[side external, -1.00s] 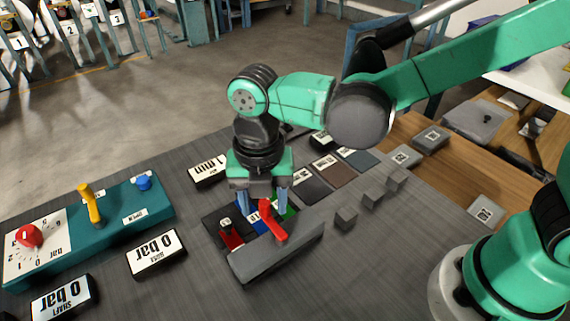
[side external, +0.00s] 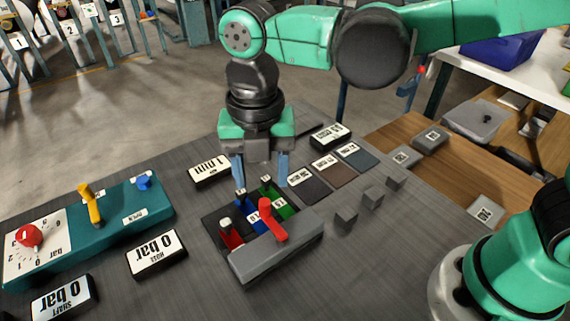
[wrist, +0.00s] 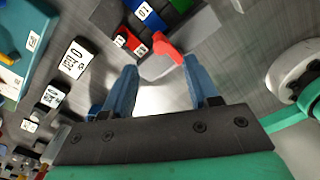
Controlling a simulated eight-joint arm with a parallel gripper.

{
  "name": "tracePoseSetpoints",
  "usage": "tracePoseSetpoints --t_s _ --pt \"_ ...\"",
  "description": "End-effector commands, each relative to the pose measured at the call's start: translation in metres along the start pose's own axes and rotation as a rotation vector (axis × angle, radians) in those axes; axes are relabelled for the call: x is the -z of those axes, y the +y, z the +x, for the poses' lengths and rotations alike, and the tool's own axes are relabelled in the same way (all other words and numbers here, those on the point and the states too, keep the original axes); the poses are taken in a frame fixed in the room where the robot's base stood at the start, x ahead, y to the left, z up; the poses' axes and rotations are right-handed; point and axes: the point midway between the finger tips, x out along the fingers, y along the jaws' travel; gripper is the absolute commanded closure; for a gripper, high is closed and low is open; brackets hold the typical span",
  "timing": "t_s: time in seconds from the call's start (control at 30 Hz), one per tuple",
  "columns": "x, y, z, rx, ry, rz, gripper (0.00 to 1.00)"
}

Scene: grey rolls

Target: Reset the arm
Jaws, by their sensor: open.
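My green arm ends in my gripper (side external: 261,180), which has two blue fingers pointing down. The fingers are apart with nothing between them, above the far side of a grey block (side external: 275,252) with a red lever (side external: 270,222). Red, blue and green slots lie beside that block, with the blue slot (side external: 258,218) in the middle. In the wrist view my gripper (wrist: 160,68) also shows spread, empty fingers, and the red lever (wrist: 168,47) is beyond the fingertips.
A teal panel (side external: 125,226) with a yellow lever (side external: 90,206) and a red knob (side external: 29,235) is at the left. Display boxes reading 0 bar (side external: 157,253) stand near it. Small grey cubes (side external: 372,197) and dark tiles (side external: 326,175) lie to the right.

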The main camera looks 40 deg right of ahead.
Motion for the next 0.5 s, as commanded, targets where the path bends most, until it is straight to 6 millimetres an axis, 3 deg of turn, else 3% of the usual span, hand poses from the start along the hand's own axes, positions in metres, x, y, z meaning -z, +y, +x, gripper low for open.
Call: tracePoseSetpoints --t_s 0.17,0.27,0.37,0.5 --pt "0.0 0.0 0.0 -0.001 -0.001 0.006 0.47" --pt "-0.006 -0.007 -0.002 -0.021 -0.009 0.099 0.47" --pt "-0.019 -0.022 -0.007 -0.08 -0.028 0.352 0.47" --pt "-0.044 -0.06 -0.014 -0.232 -0.042 0.936 0.47"
